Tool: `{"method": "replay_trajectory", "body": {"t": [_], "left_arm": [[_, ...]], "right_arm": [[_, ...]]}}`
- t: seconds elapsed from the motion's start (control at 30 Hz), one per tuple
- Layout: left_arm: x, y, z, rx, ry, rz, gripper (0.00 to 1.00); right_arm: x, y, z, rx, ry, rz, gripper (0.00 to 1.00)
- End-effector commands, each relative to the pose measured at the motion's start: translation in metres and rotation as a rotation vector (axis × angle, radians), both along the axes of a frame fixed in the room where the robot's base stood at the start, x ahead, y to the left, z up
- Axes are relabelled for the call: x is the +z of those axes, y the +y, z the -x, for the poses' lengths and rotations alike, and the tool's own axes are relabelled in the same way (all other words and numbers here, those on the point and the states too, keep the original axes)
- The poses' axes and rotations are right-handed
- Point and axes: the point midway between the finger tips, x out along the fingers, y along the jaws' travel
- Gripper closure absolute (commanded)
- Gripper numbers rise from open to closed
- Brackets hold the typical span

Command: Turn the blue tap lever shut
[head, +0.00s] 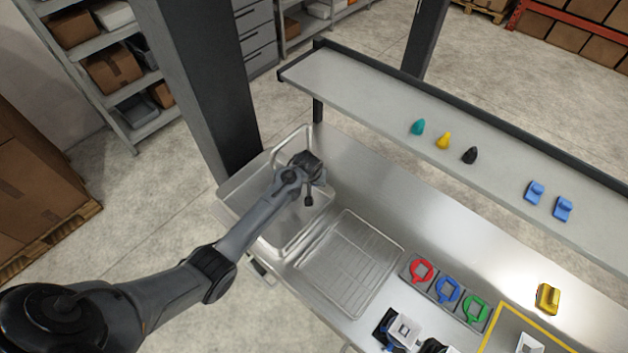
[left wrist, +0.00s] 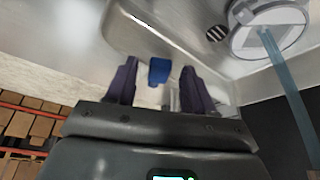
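The blue tap lever (left wrist: 158,72) shows in the left wrist view, between the two dark fingers of my left gripper (left wrist: 159,82). The gripper is open, with a gap visible on each side of the lever. In the head view my left gripper (head: 309,194) is over the sink (head: 238,208), and I cannot make out the lever there. A bluish water stream (left wrist: 288,90) runs at the right of the left wrist view, reaching a round whitish vessel (left wrist: 240,42).
A drain (left wrist: 217,33) lies beside the vessel. A wire drying rack (head: 350,262) adjoins the sink. Red (head: 421,262), blue (head: 440,297) and green (head: 470,318) holders stand right of it. A raised shelf (head: 370,92) bearing small items runs along the back.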

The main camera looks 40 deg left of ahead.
Motion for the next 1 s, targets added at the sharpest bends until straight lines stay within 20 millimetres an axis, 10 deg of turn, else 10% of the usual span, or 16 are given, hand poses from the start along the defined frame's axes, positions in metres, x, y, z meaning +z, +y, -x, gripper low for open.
{"method": "replay_trajectory", "body": {"t": [0.33,1.0], "left_arm": [[0.0,0.0,0.0,0.0,0.001,0.0,1.0],[0.001,-0.012,-0.007,0.129,0.001,0.0,1.0]], "right_arm": [[0.0,-0.002,0.0,0.006,0.001,0.01,0.0],[0.002,0.0,0.0,0.0,0.001,0.001,0.0]]}}
